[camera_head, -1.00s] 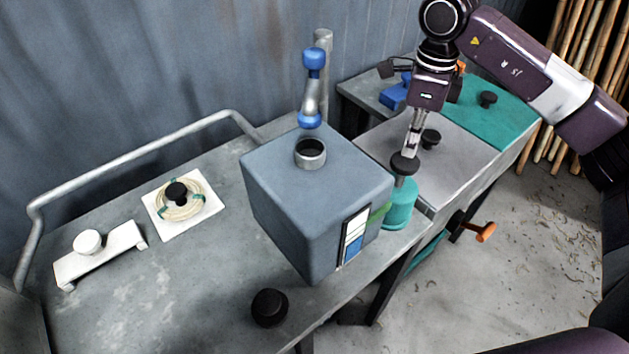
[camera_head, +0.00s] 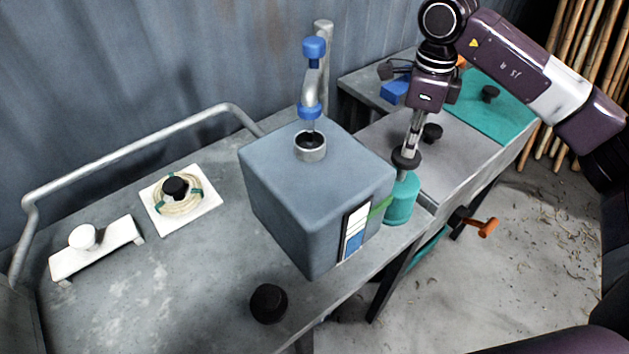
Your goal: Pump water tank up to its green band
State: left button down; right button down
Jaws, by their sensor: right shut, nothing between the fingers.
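The grey-blue water tank (camera_head: 318,195) stands on the bench, with a round opening (camera_head: 311,147) on top. Its gauge (camera_head: 356,228) is blue in the lower part and pale above. The green band (camera_head: 380,208) sits beside the gauge's upper part, above the blue. A spout with blue fittings (camera_head: 313,80) hangs over the opening, and a thin pale stream seems to fall from it. The teal pump (camera_head: 402,203) with a black knob (camera_head: 406,160) stands right of the tank. My right gripper (camera_head: 411,146) is shut and empty, fingertips down at the knob, apparently touching it. My left gripper is not in view.
A white plate with a coil (camera_head: 181,211), a white bracket (camera_head: 97,250) and a black knob (camera_head: 268,303) are on the left bench (camera_head: 190,290). A metal rail (camera_head: 130,156) runs behind. An orange handle (camera_head: 487,227) juts out at the right. Bamboo poles (camera_head: 592,70) lean far right.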

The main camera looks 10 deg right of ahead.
aim_at(406, 159)
jog(key=shift+s+f+b, duration=0.1)
jog(key=shift+f+b, duration=1.4)
jog(key=shift+f, duration=0.8)
jog(key=shift+r+p, duration=2.2)
jog(key=shift+r, duration=1.2)
jog(key=shift+f, duration=0.15)
jog(key=shift+f+b, duration=2.45)
jog(key=shift+f, duration=0.8)
jog(key=shift+r, duration=0.25)
notch_tip(406, 159, up, 6)
jog(key=p, duration=0.4)
jog(key=shift+r, duration=0.15)
